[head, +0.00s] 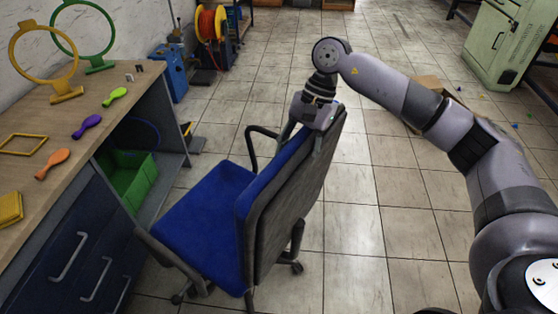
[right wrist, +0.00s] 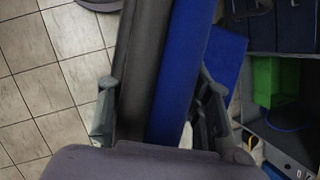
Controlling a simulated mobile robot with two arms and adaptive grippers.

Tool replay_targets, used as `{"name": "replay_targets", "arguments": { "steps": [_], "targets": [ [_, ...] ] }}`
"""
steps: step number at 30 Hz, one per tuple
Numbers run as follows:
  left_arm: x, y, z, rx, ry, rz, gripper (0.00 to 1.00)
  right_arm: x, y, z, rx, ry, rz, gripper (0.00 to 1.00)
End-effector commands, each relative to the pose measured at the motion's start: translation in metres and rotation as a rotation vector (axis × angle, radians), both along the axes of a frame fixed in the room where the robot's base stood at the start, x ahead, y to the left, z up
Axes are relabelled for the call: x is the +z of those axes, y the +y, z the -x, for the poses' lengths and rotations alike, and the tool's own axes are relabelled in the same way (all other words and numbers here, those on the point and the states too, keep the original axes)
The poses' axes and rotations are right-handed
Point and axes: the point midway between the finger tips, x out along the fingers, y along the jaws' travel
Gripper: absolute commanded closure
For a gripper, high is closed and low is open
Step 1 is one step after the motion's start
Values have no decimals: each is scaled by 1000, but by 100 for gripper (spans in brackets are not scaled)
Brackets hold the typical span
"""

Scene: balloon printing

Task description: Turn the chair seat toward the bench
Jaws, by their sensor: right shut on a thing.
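The office chair has a blue seat (head: 203,219) and a backrest (head: 291,195) that is blue in front and dark grey behind. In the head view it stands beside the bench (head: 85,138), with its seat on the bench side and its backrest away from it. My right gripper (head: 312,128) is shut on the top edge of the backrest. In the right wrist view the backrest (right wrist: 158,75) runs between the two fingers, one on each side. My left gripper is not in view.
A green bin (head: 128,176) sits in the bench's open shelf.

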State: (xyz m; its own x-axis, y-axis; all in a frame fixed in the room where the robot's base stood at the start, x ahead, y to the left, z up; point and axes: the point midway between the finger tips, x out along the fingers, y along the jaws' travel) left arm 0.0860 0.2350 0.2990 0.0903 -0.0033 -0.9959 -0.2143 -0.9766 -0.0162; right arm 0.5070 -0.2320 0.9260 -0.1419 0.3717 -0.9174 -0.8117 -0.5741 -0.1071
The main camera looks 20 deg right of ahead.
Motion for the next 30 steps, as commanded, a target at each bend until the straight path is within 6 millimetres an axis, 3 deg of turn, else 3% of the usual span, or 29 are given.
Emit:
{"name": "replay_targets", "arguments": {
  "steps": [16, 17, 25, 30],
  "targets": [
    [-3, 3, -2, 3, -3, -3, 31, -3, -9, 4, 15, 8, 9, 100],
    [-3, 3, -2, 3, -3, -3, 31, -3, -9, 4, 14, 9, 9, 53],
    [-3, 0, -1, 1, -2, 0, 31, -2, -9, 3, 12, 5, 6, 35],
    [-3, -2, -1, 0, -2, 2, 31, -1, -9, 2, 11, 3, 5, 34]
  ]
}}
